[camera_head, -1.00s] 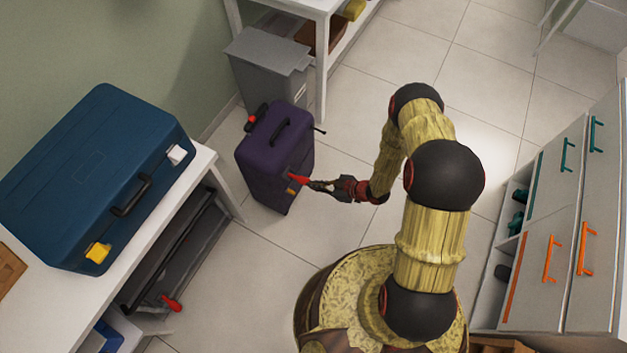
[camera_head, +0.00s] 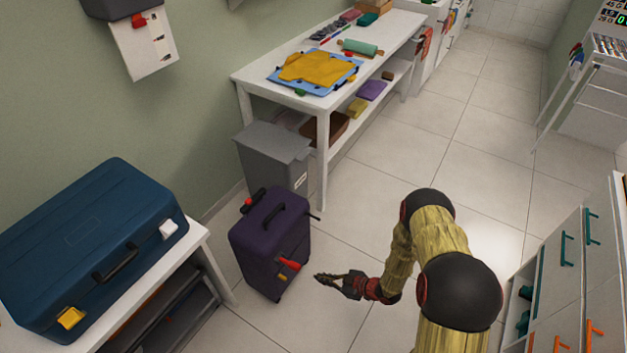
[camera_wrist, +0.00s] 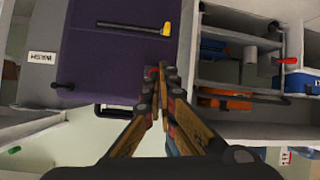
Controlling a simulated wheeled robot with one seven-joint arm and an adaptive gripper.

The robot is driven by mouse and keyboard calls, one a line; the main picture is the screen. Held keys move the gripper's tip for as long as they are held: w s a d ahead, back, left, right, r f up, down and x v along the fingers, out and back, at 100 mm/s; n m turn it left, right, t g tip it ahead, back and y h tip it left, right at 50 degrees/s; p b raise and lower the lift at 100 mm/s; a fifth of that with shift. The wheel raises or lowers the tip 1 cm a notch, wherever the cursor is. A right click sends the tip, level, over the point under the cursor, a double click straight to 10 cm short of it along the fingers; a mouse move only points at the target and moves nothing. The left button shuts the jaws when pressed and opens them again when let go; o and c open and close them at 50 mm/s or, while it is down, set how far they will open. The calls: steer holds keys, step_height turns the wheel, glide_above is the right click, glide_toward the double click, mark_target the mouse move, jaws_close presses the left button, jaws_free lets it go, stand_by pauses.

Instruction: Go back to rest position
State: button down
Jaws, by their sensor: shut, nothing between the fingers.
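My gripper (camera_head: 328,279) is shut and empty in the head view, held over the floor just right of a purple suitcase (camera_head: 265,235). A small gap of floor shows between the fingertips and the suitcase. In the wrist view my gripper (camera_wrist: 163,75) shows closed fingers pointing at the purple suitcase (camera_wrist: 110,65), which fills the upper left. The suitcase stands upright with a dark top handle and red and yellow parts on its front.
A blue case (camera_head: 90,240) lies on a white bench (camera_head: 205,240) at left. A grey bin (camera_head: 272,155) stands behind the suitcase, beside a white table (camera_head: 240,75). Drawers (camera_head: 560,270) with teal and orange handles are at right. The floor (camera_head: 450,160) behind my arm is clear.

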steer(key=s+d+f+m+g+h, duration=0.4)
steer(key=s+d+f+h, duration=0.3)
steer(key=d, duration=0.4)
steer(key=s+d+r+m+g+h, duration=0.1)
steer(key=d+r+m+g+h, duration=0.3)
steer(key=r, duration=0.8)
steer(key=s+d+r+m+t+h, duration=0.1)
steer(key=d+r+m, duration=0.1)
steer(key=d+r, duration=0.75)
steer(key=s+a+r+m+t, duration=0.1)
steer(key=s+a+r, duration=0.3)
steer(key=r, duration=1.1)
steer(key=s+a+r+m+t+y+p, duration=0.1)
steer(key=s+a+r+t, duration=0.2)
steer(key=r, duration=1.2)
steer(key=s+a+r+m+t+y+p, duration=0.1)
steer(key=s+a+r, duration=0.6)
steer(key=r, duration=0.8)
steer(key=shift+a+r+t, duration=0.15)
steer(key=shift+t, duration=0.25)
